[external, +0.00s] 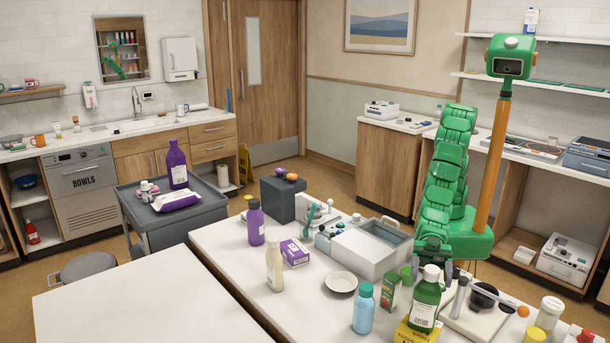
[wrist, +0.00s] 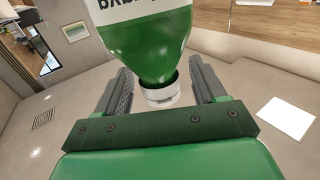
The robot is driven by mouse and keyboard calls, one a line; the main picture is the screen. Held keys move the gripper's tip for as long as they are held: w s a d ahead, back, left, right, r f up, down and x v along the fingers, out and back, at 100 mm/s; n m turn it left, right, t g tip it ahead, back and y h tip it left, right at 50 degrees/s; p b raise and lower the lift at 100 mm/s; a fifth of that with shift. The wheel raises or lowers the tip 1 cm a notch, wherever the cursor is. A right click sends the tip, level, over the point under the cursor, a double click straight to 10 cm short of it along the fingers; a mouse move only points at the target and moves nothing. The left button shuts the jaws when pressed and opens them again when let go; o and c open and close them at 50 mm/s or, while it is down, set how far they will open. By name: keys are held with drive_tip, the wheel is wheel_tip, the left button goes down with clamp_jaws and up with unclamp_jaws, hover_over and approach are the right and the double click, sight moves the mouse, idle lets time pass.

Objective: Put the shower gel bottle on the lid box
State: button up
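A green bottle with a white cap and white label (external: 425,307) stands upright at the front right of the table; it looks like the shower gel bottle, but its print is not readable. In the wrist view the bottle (wrist: 150,50) appears upside down, cap towards my palm. My gripper (external: 430,268) is at the cap; in the wrist view its two fingers (wrist: 163,90) are apart, one on each side of the cap, with gaps visible. The grey box with a white lid (external: 365,252), likely the lid box, is left of and behind the bottle.
Close to the bottle are a yellow box (external: 412,334), a blue bottle (external: 363,310) and a green carton (external: 391,292). A white bowl (external: 341,282) lies to the left. A board (external: 476,322) with a dark item is at right. The front-left white surface (external: 140,305) is bare.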

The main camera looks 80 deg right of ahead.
drive_tip(key=shift+r, duration=0.1)
drive_tip(key=shift+s+d, duration=0.1)
drive_tip(key=shift+d, duration=0.4)
drive_tip(key=v, duration=1.1)
drive_tip(key=shift+s, duration=0.1)
